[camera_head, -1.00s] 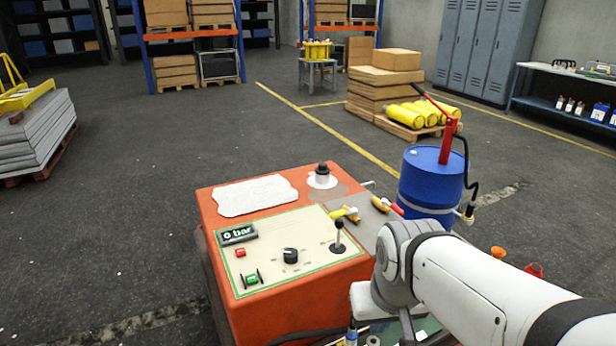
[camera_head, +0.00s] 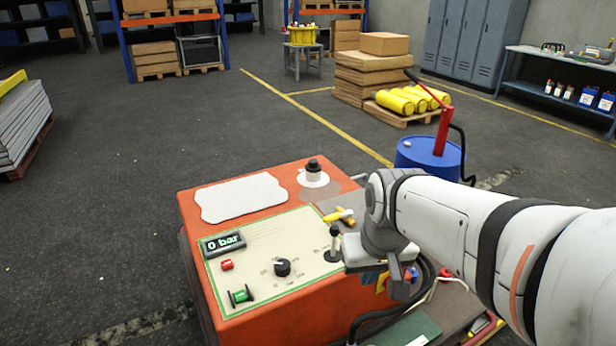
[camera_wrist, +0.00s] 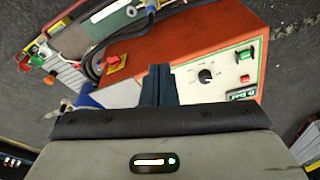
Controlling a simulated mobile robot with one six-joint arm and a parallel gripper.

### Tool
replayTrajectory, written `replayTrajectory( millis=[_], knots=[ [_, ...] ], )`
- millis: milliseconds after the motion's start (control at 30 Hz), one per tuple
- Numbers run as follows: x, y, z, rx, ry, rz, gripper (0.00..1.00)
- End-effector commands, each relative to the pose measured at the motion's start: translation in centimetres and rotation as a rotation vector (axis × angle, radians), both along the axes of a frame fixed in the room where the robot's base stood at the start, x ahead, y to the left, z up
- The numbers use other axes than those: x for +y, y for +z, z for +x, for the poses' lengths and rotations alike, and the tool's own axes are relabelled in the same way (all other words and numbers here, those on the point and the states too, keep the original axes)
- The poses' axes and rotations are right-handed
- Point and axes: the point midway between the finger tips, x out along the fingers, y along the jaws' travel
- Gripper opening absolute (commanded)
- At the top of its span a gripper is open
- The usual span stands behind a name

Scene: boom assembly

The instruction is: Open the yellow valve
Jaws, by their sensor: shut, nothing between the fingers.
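A yellow valve handle (camera_head: 336,216) sits on the grey plate at the right rear of the orange control box (camera_head: 262,318). My arm stands just right of it and hides part of that plate. The head view does not show the fingertips clearly. In the wrist view my gripper (camera_wrist: 159,72) is shut and empty, its dark fingers in front of the orange box. I cannot make out the yellow valve in the wrist view. The display (camera_head: 223,243) on the panel reads 0 bar.
A black joystick (camera_head: 334,243) and a black knob (camera_head: 282,267) stand on the panel, close to my arm. A black-topped post (camera_head: 313,172) rises behind. A blue drum (camera_head: 428,152) with a red pump stands behind my arm. Cables hang at the box's right side.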

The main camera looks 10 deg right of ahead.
Motion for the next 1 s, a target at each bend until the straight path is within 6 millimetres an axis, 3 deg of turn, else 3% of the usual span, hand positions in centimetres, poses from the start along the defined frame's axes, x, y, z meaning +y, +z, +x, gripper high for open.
replayTrajectory(
  millis=[200, 433, 567, 800, 1000],
  knots=[
    [0.2, 2.3, 10.9, -0.016, 0.078, 0.010, 0.00],
    [0.1, 1.8, 22.5, -0.042, 0.164, 0.017, 0.00],
    [0.0, 0.2, 28.7, -0.058, 0.212, 0.021, 0.00],
    [-0.4, -4.7, 38.6, -0.091, 0.295, 0.023, 0.00],
    [-0.6, -8.4, 43.2, -0.112, 0.342, 0.023, 0.00]
  ],
)
